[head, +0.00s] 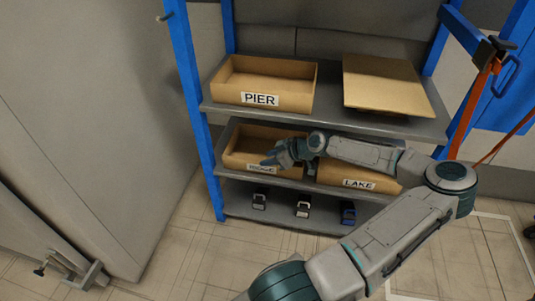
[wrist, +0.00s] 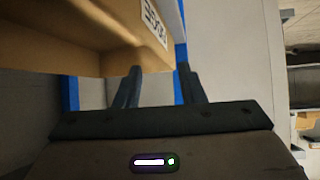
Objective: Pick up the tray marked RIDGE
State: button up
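The cardboard tray marked RIDGE (head: 236,158) sits on the middle shelf at the left in the head view, its label partly legible. My gripper (head: 268,160) is in front of this tray's right part and covers some of it. In the wrist view, a tan tray (wrist: 90,45) fills the upper left, with a cut-off label that seems to read RIDGE. My gripper's two dark fingers (wrist: 160,70) stand apart there, with no object visibly held between them. Their tips are close to the tray's lower edge; whether they touch it I cannot tell.
The tray marked LAKE (head: 335,178) stands to the right on the same shelf, under my forearm. The tray marked PIER (head: 261,99) and a flat-topped cardboard box (head: 382,80) are on the upper shelf (head: 330,120). Blue posts (head: 190,80) frame the rack. Small dark items stand on the bottom shelf.

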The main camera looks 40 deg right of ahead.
jog(key=b+x, duration=0.1)
jog(key=x, duration=0.4)
jog(key=shift+b, duration=0.3)
